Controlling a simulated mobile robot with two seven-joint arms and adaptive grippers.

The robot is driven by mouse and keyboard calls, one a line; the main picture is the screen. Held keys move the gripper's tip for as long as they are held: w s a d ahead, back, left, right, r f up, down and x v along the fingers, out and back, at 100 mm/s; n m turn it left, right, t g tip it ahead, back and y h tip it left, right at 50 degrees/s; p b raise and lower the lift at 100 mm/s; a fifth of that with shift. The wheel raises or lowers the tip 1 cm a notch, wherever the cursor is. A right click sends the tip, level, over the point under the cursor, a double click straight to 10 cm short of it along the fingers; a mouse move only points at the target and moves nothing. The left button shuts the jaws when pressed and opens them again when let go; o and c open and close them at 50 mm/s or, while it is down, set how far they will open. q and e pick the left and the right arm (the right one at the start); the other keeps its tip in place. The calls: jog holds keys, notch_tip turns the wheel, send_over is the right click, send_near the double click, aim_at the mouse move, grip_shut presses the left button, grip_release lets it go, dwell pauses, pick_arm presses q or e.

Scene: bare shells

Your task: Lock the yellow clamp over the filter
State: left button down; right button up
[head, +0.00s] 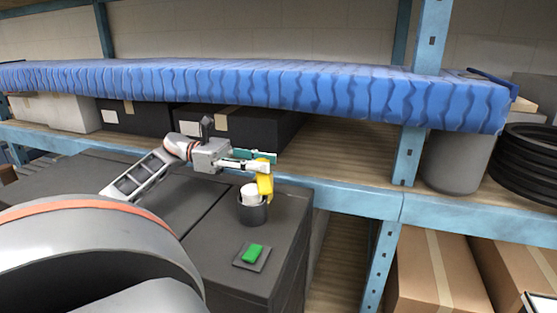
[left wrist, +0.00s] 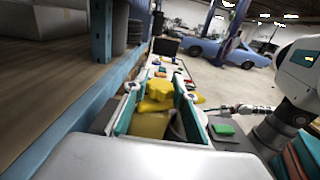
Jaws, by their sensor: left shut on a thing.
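The yellow clamp (head: 265,184) stands at the right rim of a dark round cup (head: 252,214) on the dark cabinet top. The white filter (head: 250,193) sits in the cup, its top showing above the rim. My left gripper (head: 262,164) reaches in from the left above the cup and is shut on the upper part of the clamp. In the left wrist view, the yellow clamp (left wrist: 151,118) lies between the teal fingers of my left gripper (left wrist: 156,100). The filter cannot be made out there.
A green button (head: 252,254) on a grey plate lies in front of the cup. A blue-covered shelf (head: 300,88) runs above and behind the cabinet (head: 215,255). A blue rack post (head: 408,158) stands to the right. The cabinet top around the button is clear.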

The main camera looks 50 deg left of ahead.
pick_arm(q)
jog(key=shift+d, duration=0.1)
dwell(0.4)
jog(key=c, duration=1.6)
grip_release()
jog(key=shift+r, duration=0.1)
jog(key=shift+c, duration=0.2)
jog(key=v, duration=1.2)
